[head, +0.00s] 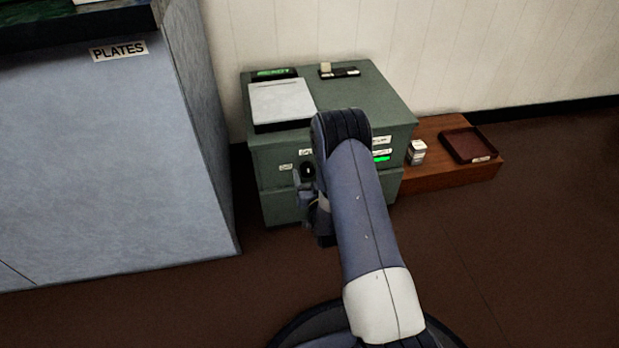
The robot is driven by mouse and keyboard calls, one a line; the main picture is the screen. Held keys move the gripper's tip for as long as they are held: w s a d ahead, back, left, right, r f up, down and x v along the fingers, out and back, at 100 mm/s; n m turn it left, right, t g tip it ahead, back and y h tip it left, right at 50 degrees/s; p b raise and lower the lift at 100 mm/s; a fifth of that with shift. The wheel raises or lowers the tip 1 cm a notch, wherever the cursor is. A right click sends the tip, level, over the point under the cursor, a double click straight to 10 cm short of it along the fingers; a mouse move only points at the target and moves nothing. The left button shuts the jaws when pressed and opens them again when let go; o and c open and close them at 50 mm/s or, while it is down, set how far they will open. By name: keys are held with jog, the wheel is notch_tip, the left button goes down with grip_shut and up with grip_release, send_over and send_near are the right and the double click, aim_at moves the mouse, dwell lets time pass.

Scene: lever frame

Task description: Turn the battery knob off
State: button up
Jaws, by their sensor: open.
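A green cabinet (278,207) stands against the wall, with small white labels, partly unreadable, on its front. A small dark round part, perhaps the battery knob (308,170), shows on the front between the labels, just left of my arm. My gripper (301,190) is open and small in the head view, at the cabinet's front, just below and beside that dark part. I cannot tell whether it touches it. My arm hides the middle of the cabinet's front, and the way the knob points is too small to read.
A white-lidded unit (282,101), a green display (273,73) and a black strip with a beige block (326,68) are on the cabinet top. A low wooden shelf (440,182) bears a small white box (416,152) and a dark red tray (468,146). A blue-grey counter (100,160) stands left.

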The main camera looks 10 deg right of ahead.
jog(key=c, duration=1)
jog(key=shift+n, duration=0.4)
jog(key=n, duration=0.3)
jog(key=shift+n, duration=0.4)
jog(key=n, duration=0.8)
jog(key=shift+n, duration=0.4)
jog(key=n, duration=0.4)
jog(key=shift+n, duration=0.3)
